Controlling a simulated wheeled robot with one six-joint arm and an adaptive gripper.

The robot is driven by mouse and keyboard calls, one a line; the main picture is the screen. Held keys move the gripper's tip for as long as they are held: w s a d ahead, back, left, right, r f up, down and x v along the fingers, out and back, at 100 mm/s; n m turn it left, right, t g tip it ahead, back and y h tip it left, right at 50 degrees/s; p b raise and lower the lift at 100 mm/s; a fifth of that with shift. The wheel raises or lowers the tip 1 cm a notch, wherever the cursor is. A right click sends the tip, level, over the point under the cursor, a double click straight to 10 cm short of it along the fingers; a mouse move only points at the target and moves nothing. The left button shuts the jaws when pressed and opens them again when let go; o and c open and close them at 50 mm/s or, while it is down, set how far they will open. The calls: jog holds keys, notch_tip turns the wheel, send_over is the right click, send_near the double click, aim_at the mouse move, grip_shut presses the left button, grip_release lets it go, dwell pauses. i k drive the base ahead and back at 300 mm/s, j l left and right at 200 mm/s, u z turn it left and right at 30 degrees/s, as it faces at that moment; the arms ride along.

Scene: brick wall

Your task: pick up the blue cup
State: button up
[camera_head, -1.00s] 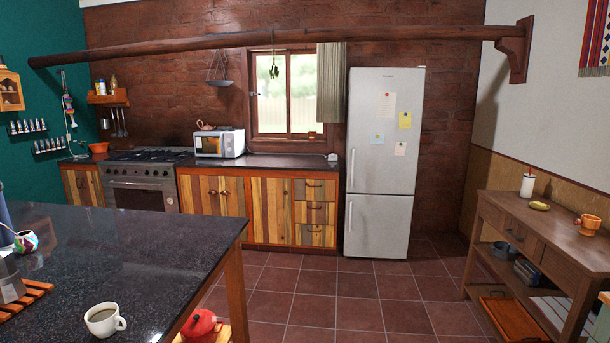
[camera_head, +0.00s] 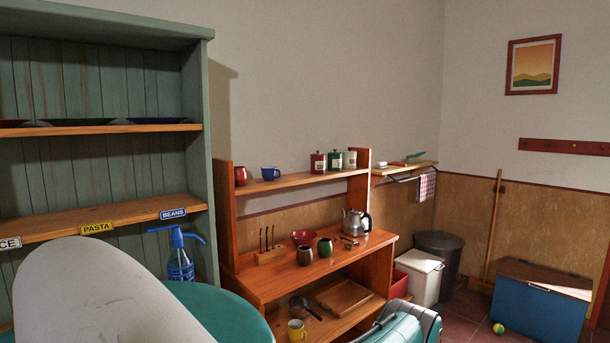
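The blue cup (camera_head: 270,173) stands on the upper shelf of a wooden shelf unit (camera_head: 300,181), left of the middle of the view. It is small and dark blue, with a handle on its right side. A dark red cup (camera_head: 240,176) stands to its left on the same shelf, a little apart from it. The shelf to the right of the blue cup is clear up to several canisters. My gripper is not in view.
A green cupboard (camera_head: 208,140) stands at the left. A large pale rounded surface and a teal round top (camera_head: 225,308) lie close in front. A teal suitcase (camera_head: 405,322) stands before the shelf unit. Floor shows at the lower right, with a ball (camera_head: 498,328).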

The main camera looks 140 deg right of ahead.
aim_at(269, 173)
jog(key=z, duration=4.15)
